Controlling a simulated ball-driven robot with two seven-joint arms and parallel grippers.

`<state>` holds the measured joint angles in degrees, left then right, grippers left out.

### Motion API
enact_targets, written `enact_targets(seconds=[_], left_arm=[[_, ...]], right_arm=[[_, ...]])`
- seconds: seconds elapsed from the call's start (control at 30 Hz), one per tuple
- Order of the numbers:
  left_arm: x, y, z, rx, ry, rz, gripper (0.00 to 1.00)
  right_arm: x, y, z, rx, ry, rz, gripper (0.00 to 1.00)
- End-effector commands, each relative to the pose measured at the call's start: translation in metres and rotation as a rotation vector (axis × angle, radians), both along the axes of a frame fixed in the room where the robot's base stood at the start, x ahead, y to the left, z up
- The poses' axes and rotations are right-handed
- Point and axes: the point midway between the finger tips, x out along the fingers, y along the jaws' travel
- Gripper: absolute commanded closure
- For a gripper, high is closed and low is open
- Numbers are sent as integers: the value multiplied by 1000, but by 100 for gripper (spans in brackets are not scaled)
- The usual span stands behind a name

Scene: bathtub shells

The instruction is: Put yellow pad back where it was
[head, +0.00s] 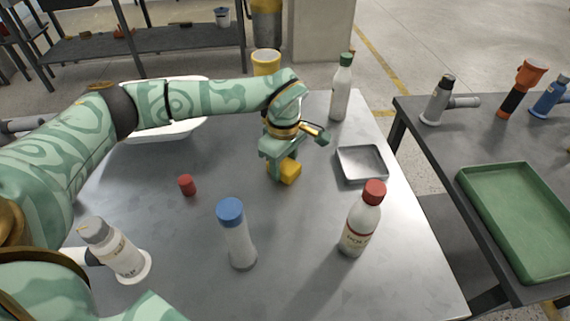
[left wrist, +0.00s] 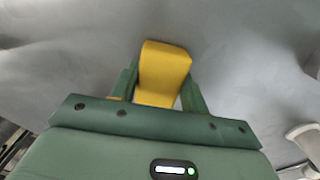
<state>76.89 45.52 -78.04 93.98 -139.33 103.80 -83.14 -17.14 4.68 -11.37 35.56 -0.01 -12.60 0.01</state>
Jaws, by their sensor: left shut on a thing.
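The yellow pad (head: 290,171) is a small yellow block near the middle of the grey table in the head view. My left gripper (head: 276,165) comes down on it from above and is shut on it. In the left wrist view the pad (left wrist: 164,72) sits between the two green fingers of my left gripper (left wrist: 158,95). Whether the pad touches the table or hangs just above it, I cannot tell. My right gripper is not in view.
A metal tray (head: 362,164) lies right of the pad. A red-capped bottle (head: 360,228), a blue-capped bottle (head: 239,240), a green-capped bottle (head: 341,93) and a small red cap (head: 187,185) stand around. A white basin (head: 150,131) is behind my arm. A side table holds a green tray (head: 475,180).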

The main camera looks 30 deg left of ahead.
Motion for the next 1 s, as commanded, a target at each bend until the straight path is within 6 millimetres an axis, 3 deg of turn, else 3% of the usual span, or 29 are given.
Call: enact_targets(seconds=[0.2, 0.23, 0.3, 0.67, 1.0], left_arm=[[0, 0, -1, 0, 0, 0, 73], [0, 0, -1, 0, 0, 0, 52], [0, 0, -1, 0, 0, 0, 33], [0, 0, 5, 0, -3, 0, 33], [1, 0, 83, 1, -10, 1, 33]], right_arm=[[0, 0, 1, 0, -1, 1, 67], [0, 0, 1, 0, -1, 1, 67], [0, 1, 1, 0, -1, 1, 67], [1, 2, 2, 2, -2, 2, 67], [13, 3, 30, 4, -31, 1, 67]])
